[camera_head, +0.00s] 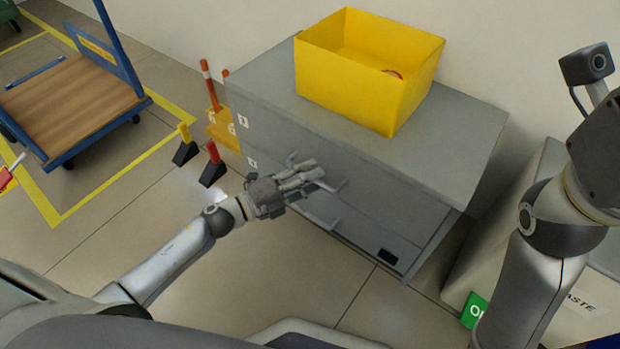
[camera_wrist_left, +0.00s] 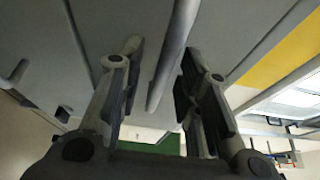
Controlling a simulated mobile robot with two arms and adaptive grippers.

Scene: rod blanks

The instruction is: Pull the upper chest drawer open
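The grey chest (camera_head: 450,135) stands in front of me, its drawer fronts facing my left arm. The upper drawer appears shut, with its front flush. Its bar handle (camera_head: 338,187) shows partly behind my left gripper (camera_head: 316,176). The left gripper is open and does not grip the bar. A lower handle (camera_head: 322,218) sits beneath. My right arm shows at the right, but its gripper is out of view.
A yellow bin (camera_head: 345,88) with something red inside stands on the chest. Orange-and-white posts and small black-based markers (camera_head: 212,168) stand left of it. A blue cart (camera_head: 75,105) is farther left. A light waste bin (camera_head: 580,293) stands at right. Floor before the chest is clear.

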